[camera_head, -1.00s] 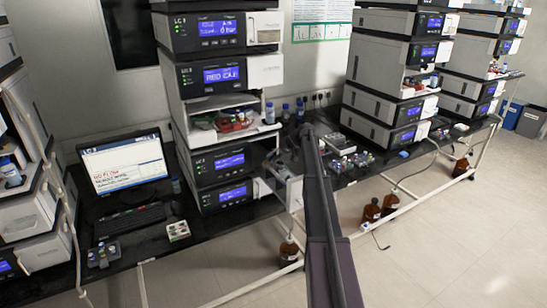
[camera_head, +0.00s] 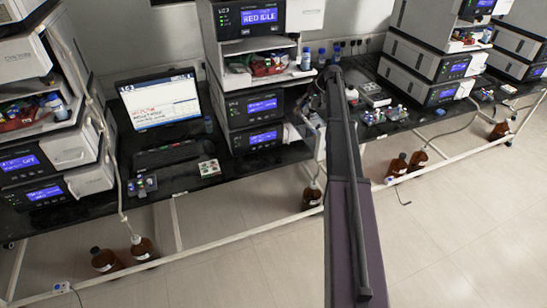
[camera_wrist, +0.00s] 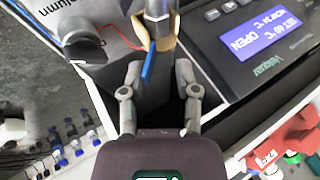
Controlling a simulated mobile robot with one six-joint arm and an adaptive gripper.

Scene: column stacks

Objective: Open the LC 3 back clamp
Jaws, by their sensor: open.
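In the wrist view, my gripper (camera_wrist: 158,78) is open, with its two fingers spread. A thin blue lever (camera_wrist: 148,63) slants down between the fingertips from a tan collar. I cannot tell whether a finger touches it. A metal cylindrical fitting (camera_wrist: 156,10) rises above the collar. To the right, a dark panel with a blue display (camera_wrist: 258,36) reads OPEN and a set temperature. In the head view, the LC 3 unit (camera_head: 235,20) stands at the top of the middle stack. My arm hides the gripper and the clamp there.
In the head view, a monitor (camera_head: 160,105) stands left of the middle stack. Brown bottles (camera_head: 398,165) stand under the bench. The front floor is open.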

